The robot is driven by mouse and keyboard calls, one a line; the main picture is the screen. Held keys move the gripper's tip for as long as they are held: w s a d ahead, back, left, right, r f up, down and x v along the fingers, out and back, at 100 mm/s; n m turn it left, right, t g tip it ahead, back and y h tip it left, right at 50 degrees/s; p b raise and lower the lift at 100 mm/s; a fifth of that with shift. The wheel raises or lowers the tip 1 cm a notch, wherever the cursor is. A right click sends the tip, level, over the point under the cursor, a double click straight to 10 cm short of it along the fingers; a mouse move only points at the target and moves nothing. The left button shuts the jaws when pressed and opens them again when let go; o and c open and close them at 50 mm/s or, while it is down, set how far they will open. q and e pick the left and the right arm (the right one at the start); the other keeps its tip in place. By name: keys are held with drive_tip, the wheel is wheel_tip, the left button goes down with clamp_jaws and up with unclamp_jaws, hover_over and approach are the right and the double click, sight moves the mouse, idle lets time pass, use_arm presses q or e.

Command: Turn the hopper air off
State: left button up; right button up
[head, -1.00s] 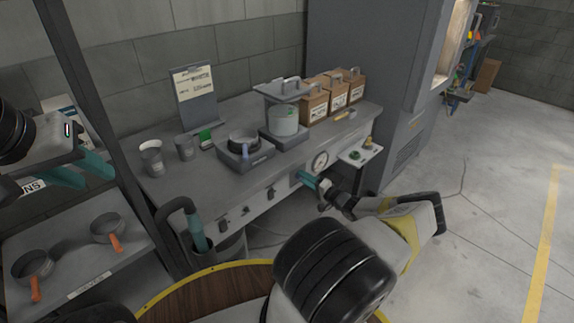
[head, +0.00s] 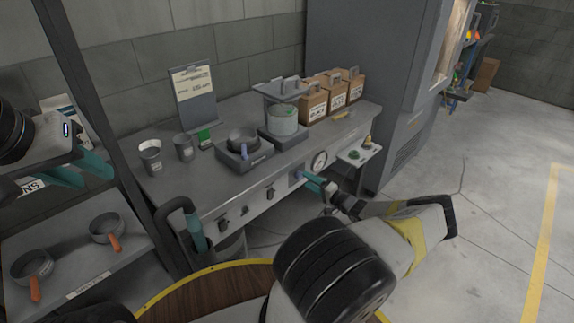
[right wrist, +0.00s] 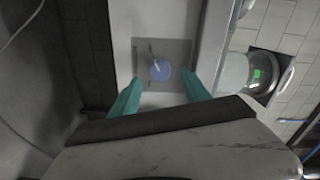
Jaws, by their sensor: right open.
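My right gripper (head: 304,179) is open in front of the plate. In the right wrist view, its teal fingertips (right wrist: 161,82) are either side of the knob, apart from it; contact with the panel is unclear. My left gripper (head: 82,170) is open and empty at the far left.
The grey bench (head: 225,182) carries a hopper-like container (head: 283,120), a pan on a scale (head: 242,143), cups and boxes (head: 333,90). Several dark switches line its front. A small side shelf (head: 358,153) is right of the gauge. The floor at right is clear.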

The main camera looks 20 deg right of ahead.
drive_tip(key=shift+v, duration=2.3)
